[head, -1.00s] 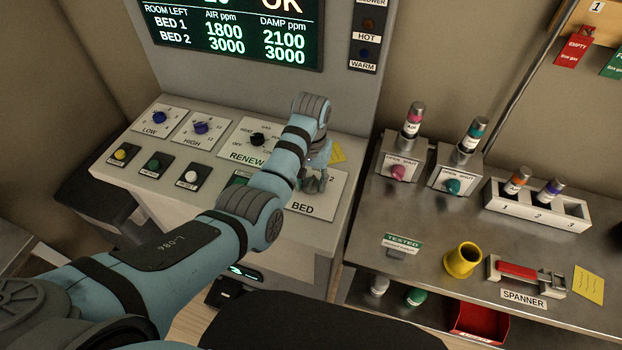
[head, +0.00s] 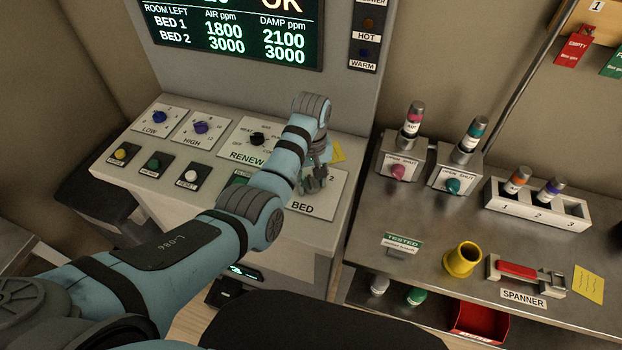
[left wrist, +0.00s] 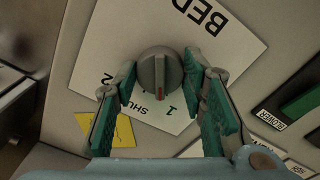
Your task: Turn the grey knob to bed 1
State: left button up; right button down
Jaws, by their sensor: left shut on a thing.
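The grey knob (left wrist: 157,72) sits on the white BED plate (left wrist: 222,48), which is marked 2, SHUT and 1. Its red mark points between SHUT and 1, nearer to 1. My left gripper (left wrist: 160,82) has its teal-padded fingers on either side of the knob and is shut on it. In the head view the left gripper (head: 312,182) is over the BED plate (head: 325,200), and my arm and gripper hide the knob there. My right gripper is not in view.
The RENEW knob (head: 257,139) and blue LOW (head: 159,117) and HIGH (head: 201,127) knobs are on the same console. A yellow note (left wrist: 113,130) lies beside the BED plate. A steel bench (head: 420,215) with valves and a yellow cup (head: 462,260) stands at the right.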

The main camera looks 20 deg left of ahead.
aim_at(311, 180)
pick_arm(q)
jog(key=shift+w+n, duration=0.1)
jog(key=shift+n, duration=1.1)
jog(key=o, duration=0.9)
jog(key=shift+a, duration=0.1)
jog(key=shift+o, duration=1.4)
jog(key=shift+w, duration=0.1)
notch_tip(311, 180, up, 7)
jog(key=shift+r, duration=0.2)
